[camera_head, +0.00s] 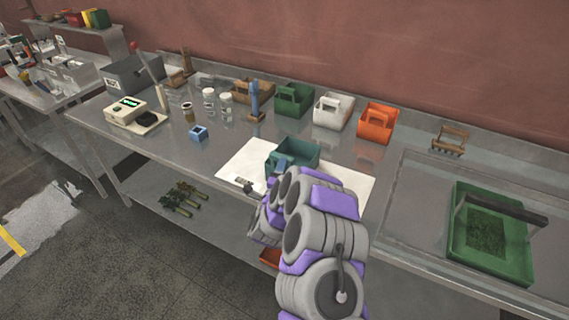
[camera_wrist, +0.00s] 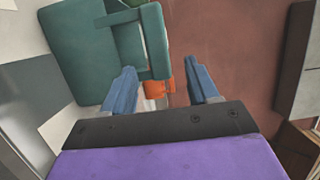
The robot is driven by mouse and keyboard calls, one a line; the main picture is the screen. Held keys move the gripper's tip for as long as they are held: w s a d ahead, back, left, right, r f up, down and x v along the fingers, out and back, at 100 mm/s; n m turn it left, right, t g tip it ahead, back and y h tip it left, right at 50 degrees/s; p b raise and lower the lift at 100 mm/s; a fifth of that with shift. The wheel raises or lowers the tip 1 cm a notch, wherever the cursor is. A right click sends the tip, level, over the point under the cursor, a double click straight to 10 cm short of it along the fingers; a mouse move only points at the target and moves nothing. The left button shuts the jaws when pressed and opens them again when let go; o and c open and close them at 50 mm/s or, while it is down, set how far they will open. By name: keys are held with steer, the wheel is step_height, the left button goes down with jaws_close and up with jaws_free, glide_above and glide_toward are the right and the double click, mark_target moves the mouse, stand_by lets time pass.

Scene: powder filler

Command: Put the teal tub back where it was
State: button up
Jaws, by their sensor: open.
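The teal tub (camera_head: 306,153) stands on a white sheet (camera_head: 235,160) near the middle of the bench, its inside partly visible. In the wrist view its green-teal wall (camera_wrist: 75,50) fills the upper left, and its handle (camera_wrist: 158,35) reaches toward the middle. My gripper (camera_wrist: 161,73) is open, with two blue fingers apart. The near end of the handle lies close to the left finger; I cannot tell whether they touch. In the head view my arm covers the front of the sheet and most of the gripper.
Behind stands a row of tubs: brown (camera_head: 262,92), green (camera_head: 294,99), white (camera_head: 332,109) and orange (camera_head: 378,121). A wooden rack (camera_head: 450,139) is right of them, with clear bench between. A green tray (camera_head: 490,230) is at right. Jars, a blue cube (camera_head: 199,133) and a scale (camera_head: 130,112) are left.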

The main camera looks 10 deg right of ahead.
steer(key=shift+v, duration=1.8)
steer(key=a+r+n+g+y, duration=0.3)
steer(key=a+r+n+y, duration=0.4)
steer(key=a+y, duration=0.15)
steer(key=s+a+r+n+g+y, duration=0.1)
steer(key=s+a+r+n+g, duration=0.1)
steer(key=s+n, duration=0.3)
steer(key=s+a+r+n+g+y, duration=0.1)
steer(key=s+r+n+g+y, duration=0.15)
steer(key=s, duration=0.35)
steer(key=s+d+r+n+g+h, duration=0.1)
steer(key=s+d, duration=0.4)
steer(key=s, duration=0.8)
steer(key=s+d+r+n+g+h, duration=0.2)
steer(key=s+d+g, duration=0.4)
steer(key=s, duration=0.7)
steer(key=s+d+r+n+g+h, duration=0.1)
steer(key=s+d+n+g, duration=0.3)
steer(key=s, duration=0.9)
steer(key=shift+d+r+h, duration=0.25)
steer(key=shift+d+h, duration=0.65)
steer(key=shift+d, duration=0.15)
steer(key=shift+n, duration=0.25)
